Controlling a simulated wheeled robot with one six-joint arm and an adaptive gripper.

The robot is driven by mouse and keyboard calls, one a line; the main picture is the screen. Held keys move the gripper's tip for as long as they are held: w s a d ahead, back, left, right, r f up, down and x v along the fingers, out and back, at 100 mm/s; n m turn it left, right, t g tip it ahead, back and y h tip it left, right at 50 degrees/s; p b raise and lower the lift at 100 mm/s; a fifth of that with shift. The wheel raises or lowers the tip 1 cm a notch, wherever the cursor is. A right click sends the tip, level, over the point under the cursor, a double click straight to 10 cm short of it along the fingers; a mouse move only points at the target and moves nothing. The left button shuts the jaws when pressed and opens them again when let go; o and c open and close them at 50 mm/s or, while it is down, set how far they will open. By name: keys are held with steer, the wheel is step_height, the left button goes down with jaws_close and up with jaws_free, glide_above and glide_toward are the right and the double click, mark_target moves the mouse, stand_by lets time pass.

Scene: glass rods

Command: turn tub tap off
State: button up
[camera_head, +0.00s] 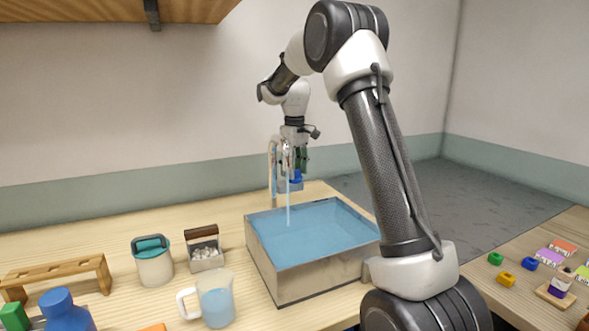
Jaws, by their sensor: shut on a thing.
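The tub (283,285) is a grey metal basin on the wooden table, with blue water in it. A pale tap (272,175) stands at its back left edge, and a thin stream of water (288,208) falls from it into the tub. My gripper (297,175) is over the back of the tub beside the tap. It is shut on a small blue part at the tap, which looks like the tap handle (296,184). The fingertips are small and partly hidden, so the exact hold is hard to see.
A jug with blue liquid (215,300), a lidded canister (153,266) and a small box of white pieces (205,257) stand left of the tub. A wooden rack (60,270) and a blue bottle (65,312) are farther left. Coloured blocks (506,279) lie on the right table.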

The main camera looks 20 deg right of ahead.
steer(key=shift+m, duration=2.2)
steer(key=o, duration=1)
step_height(320, 180, up, 12)
